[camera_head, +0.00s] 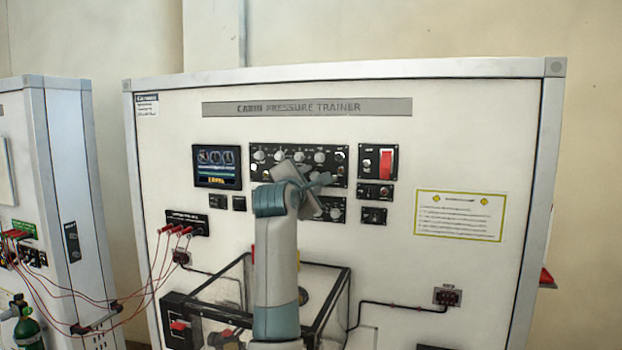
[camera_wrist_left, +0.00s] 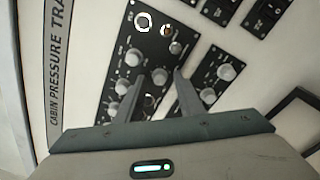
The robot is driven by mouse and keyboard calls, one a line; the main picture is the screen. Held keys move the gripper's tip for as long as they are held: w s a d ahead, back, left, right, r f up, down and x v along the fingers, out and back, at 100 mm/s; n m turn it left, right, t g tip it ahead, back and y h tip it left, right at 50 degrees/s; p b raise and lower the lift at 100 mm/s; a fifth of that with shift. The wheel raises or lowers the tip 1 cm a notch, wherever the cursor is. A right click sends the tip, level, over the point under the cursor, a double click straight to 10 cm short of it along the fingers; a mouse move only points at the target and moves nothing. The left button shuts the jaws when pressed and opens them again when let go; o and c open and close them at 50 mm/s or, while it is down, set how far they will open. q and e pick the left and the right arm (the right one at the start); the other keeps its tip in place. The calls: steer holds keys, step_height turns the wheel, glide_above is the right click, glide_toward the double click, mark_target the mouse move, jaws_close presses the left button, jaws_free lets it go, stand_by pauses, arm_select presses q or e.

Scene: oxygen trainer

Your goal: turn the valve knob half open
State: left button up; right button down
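The black control panel (camera_head: 330,157) on the cabin pressure trainer carries several round pale knobs. I cannot tell which one is the valve knob. My left gripper (camera_head: 318,185) is in front of this panel and hides part of its lower row. In the left wrist view the two fingers of my left gripper (camera_wrist_left: 160,78) stand apart, with a pale knob (camera_wrist_left: 159,75) showing between their tips. I cannot tell whether the fingers touch it. A smaller panel has another knob (camera_wrist_left: 226,72), right of the fingers. My right gripper is not in view.
A display screen (camera_head: 217,167) is left of the panel, and a red switch cover (camera_head: 386,165) is to its right. A clear box with a black frame (camera_head: 335,305) projects below, beside my left arm. Red cables (camera_head: 150,275) hang at the left.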

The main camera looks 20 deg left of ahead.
arm_select(q)
jaws_close()
